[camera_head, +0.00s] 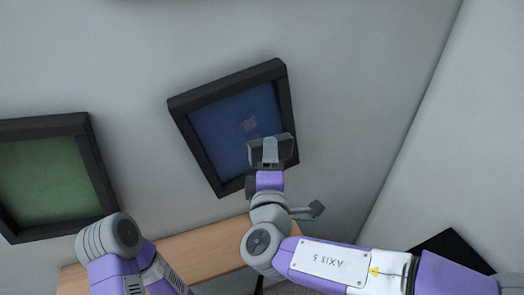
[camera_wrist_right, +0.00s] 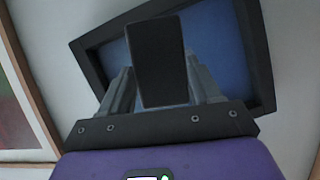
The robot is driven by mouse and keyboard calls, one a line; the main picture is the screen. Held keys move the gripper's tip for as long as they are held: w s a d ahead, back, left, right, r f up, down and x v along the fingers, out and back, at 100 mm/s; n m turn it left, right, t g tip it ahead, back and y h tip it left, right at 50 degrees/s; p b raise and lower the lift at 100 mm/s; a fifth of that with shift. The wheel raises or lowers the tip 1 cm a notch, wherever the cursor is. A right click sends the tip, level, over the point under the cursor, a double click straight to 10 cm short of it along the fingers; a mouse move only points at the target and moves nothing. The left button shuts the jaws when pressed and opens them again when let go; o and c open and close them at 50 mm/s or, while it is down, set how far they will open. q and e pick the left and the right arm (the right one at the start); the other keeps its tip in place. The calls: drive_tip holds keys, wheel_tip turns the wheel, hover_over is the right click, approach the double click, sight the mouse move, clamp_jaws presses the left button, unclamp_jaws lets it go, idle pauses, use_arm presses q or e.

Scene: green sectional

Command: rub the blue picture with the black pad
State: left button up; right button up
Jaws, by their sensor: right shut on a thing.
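The blue picture (camera_head: 215,125) hangs tilted on the grey wall in a black frame, near the middle of the head view. A small greyish smudge (camera_head: 247,125) shows on its blue face. My right gripper (camera_head: 270,150) is in front of its lower right part. In the right wrist view the gripper is shut on the black pad (camera_wrist_right: 158,60), which stands upright between the fingers. The blue picture (camera_wrist_right: 225,45) shows behind the pad there. I cannot tell whether the pad touches the picture. My left arm enters at lower left, but its gripper is not in view.
A green picture (camera_head: 45,190) in a black frame hangs on the left. A wooden surface (camera_head: 205,250) lies below the pictures. A wall corner runs down the right side. Bare wall lies between the blue picture and that corner.

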drive_tip(key=shift+w+a+r+p, duration=0.1)
drive_tip(key=shift+w+a+p, duration=0.25)
drive_tip(key=shift+w, duration=0.6)
drive_tip(key=shift+w+a+f+p, duration=0.15)
drive_tip(key=shift+w+p, duration=0.35)
drive_tip(key=shift+w, duration=0.5)
drive_tip(key=shift+w+a+r+p, duration=0.2)
drive_tip(key=shift+w+p, duration=0.25)
drive_tip(key=shift+w, duration=0.5)
drive_tip(key=shift+w+a+b, duration=0.2)
drive_tip(key=shift+w, duration=0.3)
drive_tip(key=shift+w+a+b, duration=0.2)
drive_tip(key=shift+w, duration=0.3)
